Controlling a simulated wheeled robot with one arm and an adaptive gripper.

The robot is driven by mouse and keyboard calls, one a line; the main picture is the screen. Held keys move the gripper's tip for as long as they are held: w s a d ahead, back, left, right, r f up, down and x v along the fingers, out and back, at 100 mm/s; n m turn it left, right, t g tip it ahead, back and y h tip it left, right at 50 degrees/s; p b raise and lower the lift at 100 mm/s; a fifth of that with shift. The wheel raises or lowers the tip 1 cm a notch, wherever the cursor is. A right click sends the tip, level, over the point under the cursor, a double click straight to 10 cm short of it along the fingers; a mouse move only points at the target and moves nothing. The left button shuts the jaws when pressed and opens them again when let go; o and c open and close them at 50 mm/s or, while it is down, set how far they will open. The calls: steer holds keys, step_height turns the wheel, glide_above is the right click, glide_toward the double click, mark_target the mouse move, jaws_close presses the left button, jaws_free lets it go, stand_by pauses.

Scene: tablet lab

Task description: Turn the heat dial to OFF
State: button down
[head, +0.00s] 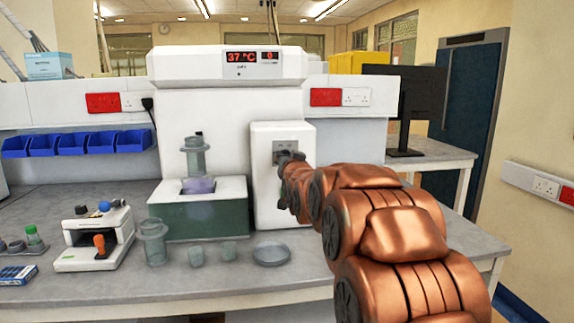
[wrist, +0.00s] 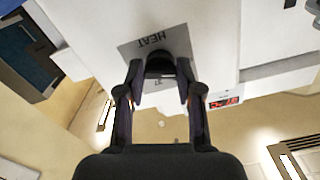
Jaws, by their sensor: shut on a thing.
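The heat dial (wrist: 160,62) is a dark round knob on a grey plate (wrist: 180,40) lettered HEAT, which appears upside down in the wrist view. My gripper (wrist: 160,74) has one finger on each side of the dial and is shut on it. In the head view my gripper (head: 289,157) reaches the grey plate (head: 285,145) on the front of the white machine's right-hand block (head: 270,200). There the gripper hides the dial. I cannot tell which setting the dial points to.
The machine's red display (head: 252,57) reads 37 °C and 0. A glass vessel (head: 195,160) stands on the machine's base. A small instrument (head: 97,238), glass beakers (head: 227,251) and a dish (head: 271,254) stand on the bench. A monitor (head: 408,105) stands behind at the right.

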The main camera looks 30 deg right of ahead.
stand_by(0.4)
steer(key=c, duration=0.8)
jaws_free()
steer(key=shift+o, duration=0.2)
steer(key=v, duration=1.2)
